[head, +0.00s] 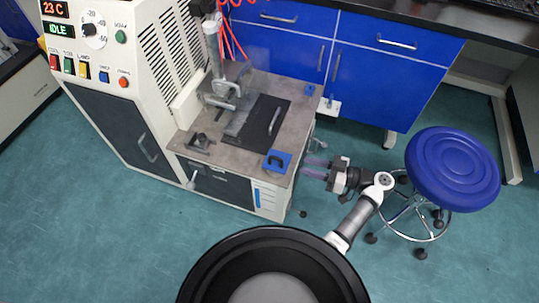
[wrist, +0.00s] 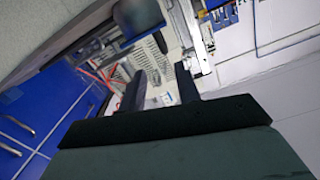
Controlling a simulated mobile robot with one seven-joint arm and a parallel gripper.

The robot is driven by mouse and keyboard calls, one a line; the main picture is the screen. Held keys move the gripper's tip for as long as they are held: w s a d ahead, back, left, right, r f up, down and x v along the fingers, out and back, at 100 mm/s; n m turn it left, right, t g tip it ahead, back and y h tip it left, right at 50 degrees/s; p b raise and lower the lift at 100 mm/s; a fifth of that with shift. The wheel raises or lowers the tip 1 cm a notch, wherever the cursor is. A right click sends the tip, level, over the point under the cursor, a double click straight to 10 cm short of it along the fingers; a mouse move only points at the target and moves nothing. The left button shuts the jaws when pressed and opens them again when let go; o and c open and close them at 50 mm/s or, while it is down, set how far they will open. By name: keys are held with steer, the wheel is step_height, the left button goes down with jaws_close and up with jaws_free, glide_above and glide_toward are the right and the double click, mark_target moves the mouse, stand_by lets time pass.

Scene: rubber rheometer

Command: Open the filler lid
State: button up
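The machine's bench top holds a dark flat lid (head: 264,124) with a pale bar handle, lying closed. A small blue square piece with a black handle (head: 277,162) sits at the front right corner of the same top. I cannot tell which of the two is the filler lid. My gripper (head: 305,167) is to the right of that corner, apart from both, with its fingers pointing left towards the machine. In the wrist view my gripper (wrist: 160,82) shows two dark fingers spread apart with nothing between them. Neither candidate lid is clearly visible in the wrist view.
A control cabinet (head: 120,75) with switches and displays stands left of the bench top. A clamp-like fixture (head: 222,92) rises at the back of the top. Blue drawers (head: 370,60) are behind. A blue stool (head: 453,168) stands close right of my arm. Floor in front is clear.

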mark_target(278, 159)
steer(key=shift+y, duration=0.3)
steer(key=p+x, duration=0.1)
steer(key=x, duration=0.3)
steer(key=p+x, duration=0.1)
steer(key=x, duration=0.3)
steer(key=p+x, duration=0.1)
steer(key=x, duration=0.4)
steer(key=shift+s+a, duration=0.15)
steer(key=shift+s, duration=0.1)
jaws_close()
